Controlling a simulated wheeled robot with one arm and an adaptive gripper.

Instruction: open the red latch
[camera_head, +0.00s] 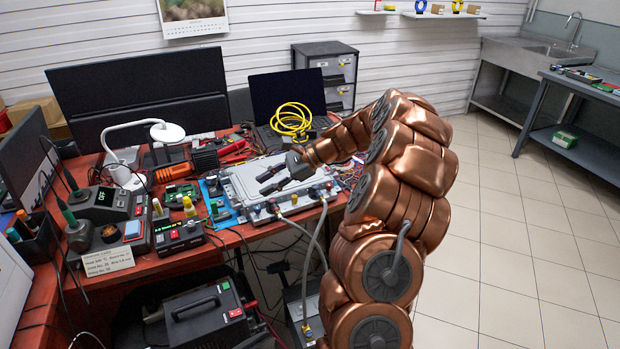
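A grey cold plate (238,184) lies on the red workbench. Hose connectors (294,199) line its front edge, and grey hoses (313,245) hang from them. Small dark and reddish parts show at these connectors, but they are too small for me to tell which is the red latch or whether it is open or shut. My gripper (265,183) is over the plate, behind the connector row, with its dark fingers pointing left. The two fingers are apart, with nothing visible between them. My copper-coloured arm comes in from the right and hides part of the bench.
A laptop (287,96) with a coiled yellow cable (291,120) stands behind the plate. A soldering station (104,207), a power supply (179,238) and a white lamp (124,176) crowd the left. The tiled floor (530,235) at right is clear.

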